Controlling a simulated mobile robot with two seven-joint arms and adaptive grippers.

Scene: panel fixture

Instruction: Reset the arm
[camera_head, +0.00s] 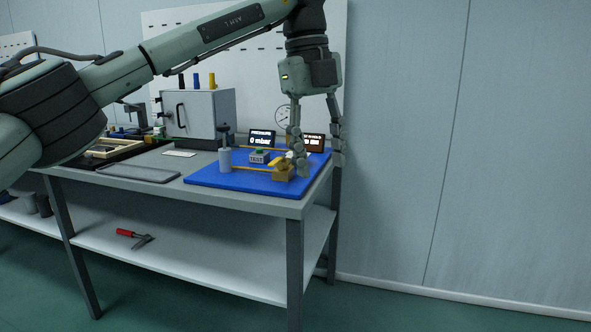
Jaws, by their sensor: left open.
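My left arm comes in from the left across the top of the view. My left gripper (318,160) points down, open, over the right end of the blue mat (232,180) on the workbench. Its fingers are spread and I see nothing held between them. One finger hangs close to a small brass block (284,172) with a yellow part; I cannot tell whether they touch. The fingers partly hide a small dark display at the right. My right arm and gripper are not in view.
The mat carries a grey cylinder (225,160), a TEST button box (258,157) and a display reading 0 mbar (261,139). A grey cabinet (198,113) stands behind left, near a dark tray (139,173). A red-handled tool (134,238) lies on the lower shelf. The right side is clear.

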